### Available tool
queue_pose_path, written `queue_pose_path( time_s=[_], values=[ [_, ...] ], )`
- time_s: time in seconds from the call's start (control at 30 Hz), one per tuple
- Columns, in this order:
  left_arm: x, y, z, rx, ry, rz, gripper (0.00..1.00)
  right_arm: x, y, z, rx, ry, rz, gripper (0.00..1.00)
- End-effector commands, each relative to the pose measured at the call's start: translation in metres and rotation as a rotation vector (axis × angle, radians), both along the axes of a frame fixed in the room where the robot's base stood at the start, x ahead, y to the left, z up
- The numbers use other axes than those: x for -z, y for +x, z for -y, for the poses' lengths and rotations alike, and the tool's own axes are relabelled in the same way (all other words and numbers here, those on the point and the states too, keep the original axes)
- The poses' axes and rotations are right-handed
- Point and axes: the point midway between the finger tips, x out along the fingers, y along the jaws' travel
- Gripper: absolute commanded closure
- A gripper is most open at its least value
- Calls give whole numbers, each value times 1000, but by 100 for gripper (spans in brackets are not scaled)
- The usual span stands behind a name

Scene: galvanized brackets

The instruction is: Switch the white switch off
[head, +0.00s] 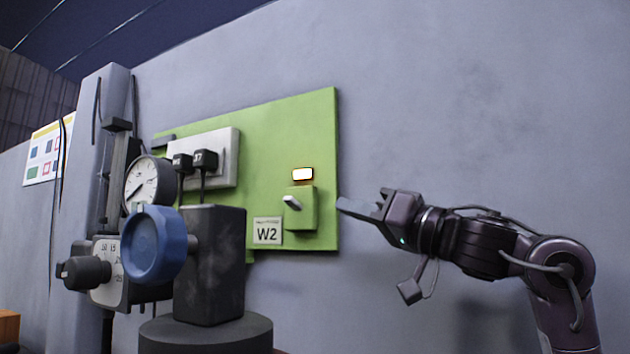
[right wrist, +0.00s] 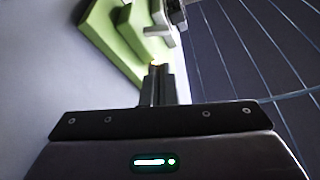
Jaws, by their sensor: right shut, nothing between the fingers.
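The white switch (head: 291,202) is a small light lever on a green box (head: 302,212) on the green wall panel (head: 270,130). A lit white lamp (head: 302,174) with an orange rim sits above it, and a label W2 (head: 267,231) is to its lower left. My right gripper (head: 346,205) is shut and empty, to the right of the switch by the panel's right edge, apart from the lever. In the right wrist view the shut fingers (right wrist: 157,85) point toward the green panel (right wrist: 105,40) and a pale lever (right wrist: 158,36). My left gripper is not in view.
A blue knob (head: 153,243), a round gauge (head: 150,184) and a dark block (head: 210,265) stand in front of the panel's left part. Black plugs (head: 205,160) sit in a white socket plate (head: 215,142).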

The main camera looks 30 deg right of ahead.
Motion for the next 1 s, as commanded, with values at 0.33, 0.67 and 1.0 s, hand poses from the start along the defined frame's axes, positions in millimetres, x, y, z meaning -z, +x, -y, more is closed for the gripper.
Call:
queue_pose_path(
  time_s=[0.33, 0.67, 1.0],
  values=[
    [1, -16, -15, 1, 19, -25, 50, 0, 2, -1, -1, 0, -1, 100],
    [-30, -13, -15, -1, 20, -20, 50, -19, 45, -21, -4, 0, -3, 100],
    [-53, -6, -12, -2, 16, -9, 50, -30, 84, -37, -2, 1, -2, 100]
  ],
)
